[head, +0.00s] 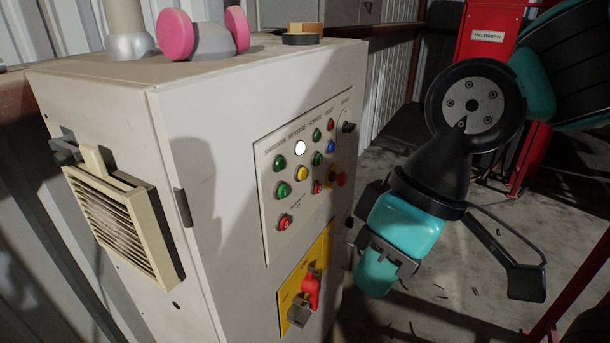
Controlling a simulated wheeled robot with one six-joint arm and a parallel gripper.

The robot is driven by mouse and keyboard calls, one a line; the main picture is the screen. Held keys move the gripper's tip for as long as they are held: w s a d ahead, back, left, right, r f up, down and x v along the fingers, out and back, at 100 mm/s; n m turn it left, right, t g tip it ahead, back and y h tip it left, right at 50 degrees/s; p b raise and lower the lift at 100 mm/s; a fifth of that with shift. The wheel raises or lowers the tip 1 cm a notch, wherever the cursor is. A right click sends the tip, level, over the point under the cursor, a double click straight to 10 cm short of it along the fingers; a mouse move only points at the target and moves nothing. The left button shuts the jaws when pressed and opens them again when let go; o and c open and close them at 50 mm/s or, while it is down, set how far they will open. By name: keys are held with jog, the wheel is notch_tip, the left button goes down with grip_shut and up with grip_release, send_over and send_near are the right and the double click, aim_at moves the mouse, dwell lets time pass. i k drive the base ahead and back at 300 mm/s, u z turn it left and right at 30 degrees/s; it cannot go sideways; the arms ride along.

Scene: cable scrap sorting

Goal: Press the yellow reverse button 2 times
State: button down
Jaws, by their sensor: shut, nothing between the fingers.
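My gripper (388,258), at the end of my teal and black arm, is to the right of the panel and lower than the yellow button. It is shut and empty, and appears apart from the button. Its fingertips are hard to make out against the dark parts.
Green buttons (280,163), red and blue ones, and a red mushroom knob (338,178) surround the yellow button. A red switch handle (311,288) on a yellow plate juts out below. Pink ear defenders (176,35) lie on top. A red machine (488,36) stands behind.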

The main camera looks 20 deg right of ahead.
aim_at(301, 177)
jog(key=z, duration=3.65)
jog(key=k, duration=1)
jog(key=u, duration=1.7)
